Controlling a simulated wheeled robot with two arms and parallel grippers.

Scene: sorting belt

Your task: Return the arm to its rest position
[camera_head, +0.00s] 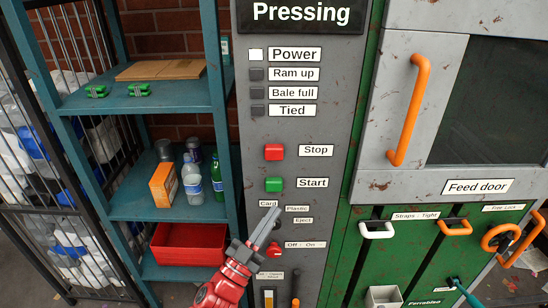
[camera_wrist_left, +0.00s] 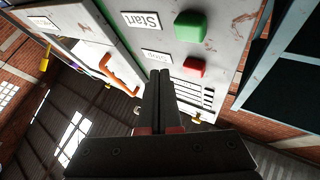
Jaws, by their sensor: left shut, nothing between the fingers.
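My left gripper (camera_head: 274,212), on its red arm, is in front of the grey control panel (camera_head: 296,130). Its dark fingers are shut with nothing between them and point up, just below the green Start button (camera_head: 274,184). They overlap the Card/Plastic/Eject labels in the picture; I cannot tell whether they touch the panel. In the left wrist view the closed fingers (camera_wrist_left: 161,80) point toward the panel, with the green button (camera_wrist_left: 191,26) and the red button (camera_wrist_left: 195,67) beyond them. The red Stop button (camera_head: 274,152) shows above Start. My right gripper is not in view.
A teal shelf (camera_head: 135,102) with bottles, an orange box (camera_head: 163,186) and a red bin (camera_head: 187,245) stands left. A barred cage (camera_head: 25,140) is beyond it. The feed door's orange handle (camera_head: 409,110) and strap handles (camera_head: 453,228) stick out at right.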

